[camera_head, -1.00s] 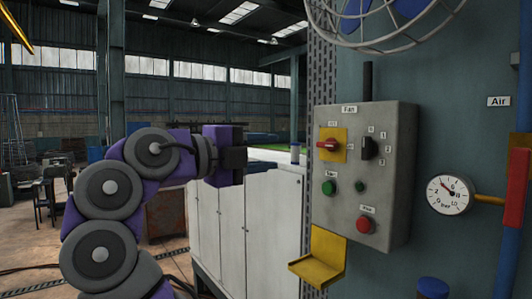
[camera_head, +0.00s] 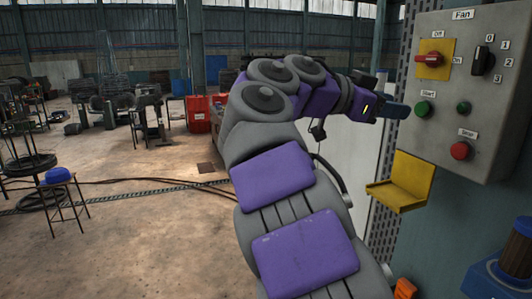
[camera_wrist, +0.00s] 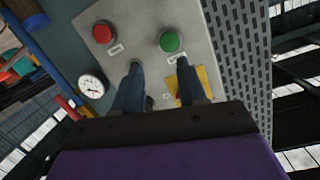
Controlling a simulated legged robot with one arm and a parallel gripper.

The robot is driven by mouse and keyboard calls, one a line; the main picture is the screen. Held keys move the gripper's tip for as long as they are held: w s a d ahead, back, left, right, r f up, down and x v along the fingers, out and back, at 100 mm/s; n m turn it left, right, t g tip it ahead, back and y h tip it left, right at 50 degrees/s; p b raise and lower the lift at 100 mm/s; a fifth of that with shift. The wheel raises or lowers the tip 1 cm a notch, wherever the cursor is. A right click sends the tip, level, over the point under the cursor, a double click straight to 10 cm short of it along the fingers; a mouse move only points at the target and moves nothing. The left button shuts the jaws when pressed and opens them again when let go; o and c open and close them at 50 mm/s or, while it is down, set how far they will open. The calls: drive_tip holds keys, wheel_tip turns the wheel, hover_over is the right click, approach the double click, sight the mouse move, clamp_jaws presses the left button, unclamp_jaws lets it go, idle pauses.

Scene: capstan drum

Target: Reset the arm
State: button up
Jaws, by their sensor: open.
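My arm is bent up and over in the head view, and its end points right toward the grey fan control box (camera_head: 442,132). My gripper (camera_head: 402,111) is beside the box's left edge, near the green start button (camera_head: 423,109). In the wrist view my gripper (camera_wrist: 158,68) shows two dark blue fingers spread apart with nothing between them. The box face lies beyond the fingertips, with the green button (camera_wrist: 171,41) and the red stop button (camera_wrist: 103,33). Whether a finger touches the box cannot be told.
A red switch (camera_head: 431,59) on a yellow plate and a black selector (camera_head: 482,61) are on the box. A yellow bracket (camera_head: 402,181) sticks out below it. A stool (camera_head: 60,182) stands at the left. The floor (camera_head: 130,235) between is mostly clear, with cables across it.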

drive_tip(key=s+d+f+n+g+y+b, duration=0.1)
drive_tip(key=s+d+f+n+y, duration=0.2)
drive_tip(key=f, duration=0.5)
drive_tip(key=s+d+f+n+g+y+b, duration=0.1)
drive_tip(key=s+f+n+y, duration=0.15)
drive_tip(key=s+f, duration=0.45)
drive_tip(key=s+d+f+n+g+y+b, duration=0.1)
drive_tip(key=s+d+f+n, duration=0.2)
drive_tip(key=f, duration=0.7)
drive_tip(key=s+a+f+n+g+y, duration=0.1)
drive_tip(key=s+a+f+n+y, duration=0.2)
drive_tip(key=s+a+f, duration=0.2)
drive_tip(key=s+a+f+n+g+y+b, duration=0.1)
drive_tip(key=s+a+f+n+y, duration=0.2)
drive_tip(key=s+f, duration=0.7)
drive_tip(key=s+a+f+n+g+y+b, duration=0.1)
drive_tip(key=s+a+f+n+y, duration=0.2)
drive_tip(key=s+a+f, duration=0.5)
wheel_tip(320, 180, down, 2)
drive_tip(key=shift+f, duration=0.15)
